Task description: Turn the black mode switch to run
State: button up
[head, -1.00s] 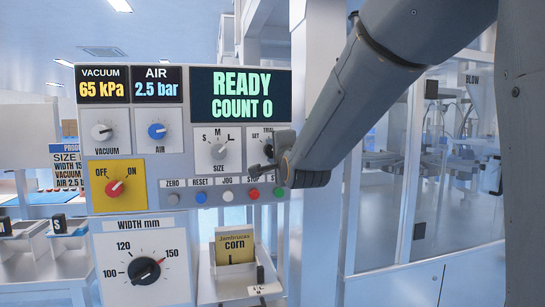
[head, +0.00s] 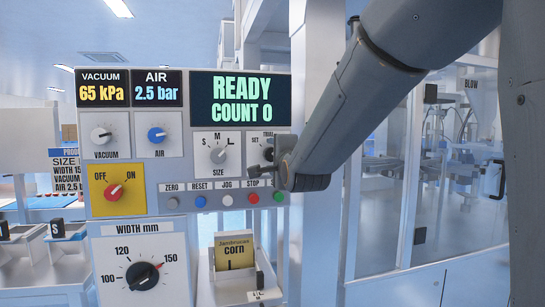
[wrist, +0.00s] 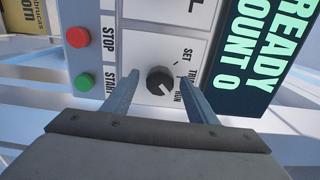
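The black mode switch (wrist: 160,80) is a round knob on a white plate marked SET, TRIAL and RUN in the wrist view. Its pale pointer mark appears to be at the lower right, on the RUN side, but it is small. The switch (head: 267,153) also shows in the head view, partly hidden by my gripper. My gripper (wrist: 160,75) is open, with one finger on each side of the knob and gaps visible between. In the head view my gripper (head: 262,168) is at the lower part of the switch plate. Contact cannot be told.
The red STOP button (wrist: 77,37) and green START button (wrist: 84,81) lie close to one finger. The size knob (head: 218,155) is left of the switch. The display (head: 240,99) above reads READY, COUNT 0. A corn pouch box (head: 234,251) stands below the panel.

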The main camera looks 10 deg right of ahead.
jog(key=s+b, duration=0.1)
jog(key=s, duration=0.6)
jog(key=shift+s, duration=0.4)
jog(key=s+f+n+g, duration=0.4)
jog(key=f+n+g, duration=0.1)
jog(key=f, duration=0.7)
jog(key=s+f+n+g, duration=0.4)
jog(key=f, duration=0.8)
jog(key=s+f+n+g, duration=0.4)
jog(key=s+f, duration=0.2)
jog(key=s, duration=0.3)
jog(key=s+f+n+g+p, duration=0.1)
jog(key=s+f+n+g, duration=0.4)
jog(key=s, duration=0.5)
jog(key=shift+f, duration=0.7)
